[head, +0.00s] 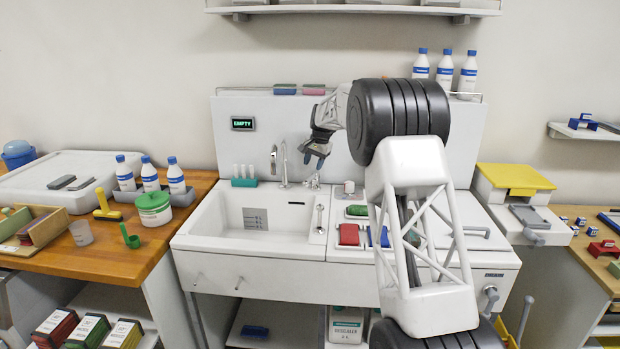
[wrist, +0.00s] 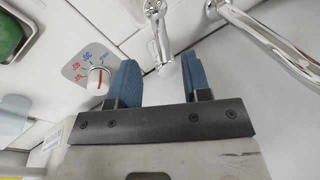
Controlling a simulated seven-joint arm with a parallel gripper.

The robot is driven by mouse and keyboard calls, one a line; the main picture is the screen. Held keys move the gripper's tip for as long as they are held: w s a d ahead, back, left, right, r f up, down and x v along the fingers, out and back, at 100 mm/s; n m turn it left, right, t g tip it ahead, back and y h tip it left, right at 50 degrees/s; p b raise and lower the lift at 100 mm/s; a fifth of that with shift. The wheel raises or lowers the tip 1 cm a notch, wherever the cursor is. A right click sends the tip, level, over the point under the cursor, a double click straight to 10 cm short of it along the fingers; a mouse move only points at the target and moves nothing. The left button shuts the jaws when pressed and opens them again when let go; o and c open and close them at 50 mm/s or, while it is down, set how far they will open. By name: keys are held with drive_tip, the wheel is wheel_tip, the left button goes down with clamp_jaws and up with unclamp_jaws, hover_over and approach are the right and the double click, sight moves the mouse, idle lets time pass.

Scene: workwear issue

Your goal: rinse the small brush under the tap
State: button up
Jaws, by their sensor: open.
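My gripper (head: 316,158) is open and empty, above the back right of the white sink (head: 215,213). In the wrist view its two blue fingers (wrist: 158,60) stand on either side of the end of a chrome lever or handle (wrist: 158,35); I cannot tell whether they touch it. The chrome tap (head: 283,165) rises at the sink's back edge, left of my gripper. A small chrome fitting (head: 314,182) sits just below my gripper. I cannot pick out the small brush for certain; none shows in the gripper.
A white dial (wrist: 98,78) with a red mark is left of the fingers. A red block (head: 349,234) and a blue one (head: 380,236) lie right of the basin. A display (head: 243,123) reads "EMPTY". A curved chrome pipe (wrist: 270,40) is close on the right.

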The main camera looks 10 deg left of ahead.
sight(310, 179)
drive_tip(key=shift+x, duration=3.35)
drive_tip(key=shift+s, duration=0.1)
clamp_jaws()
